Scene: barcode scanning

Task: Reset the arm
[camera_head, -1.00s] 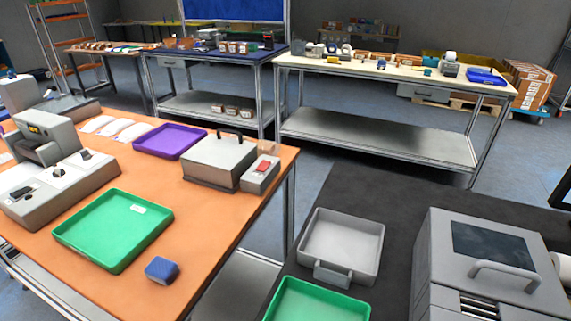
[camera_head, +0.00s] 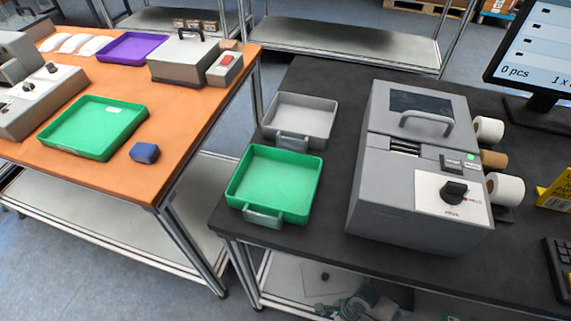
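Neither of my grippers shows in the head view, and I see no part of my arms that I can be sure of. A grey machine (camera_head: 390,205) with a handle, a dark window and a black knob stands on the dark table (camera_head: 320,245). To its left are a green tray (camera_head: 275,178) and, behind that, a grey tray (camera_head: 303,118). Both trays look empty.
The orange table (camera_head: 175,130) at left bears a green tray (camera_head: 95,125), a blue block (camera_head: 144,152), a purple tray (camera_head: 135,46) and a grey box (camera_head: 185,62). A monitor (camera_head: 535,62) and rolls (camera_head: 505,188) stand at right. Floor shows between the tables.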

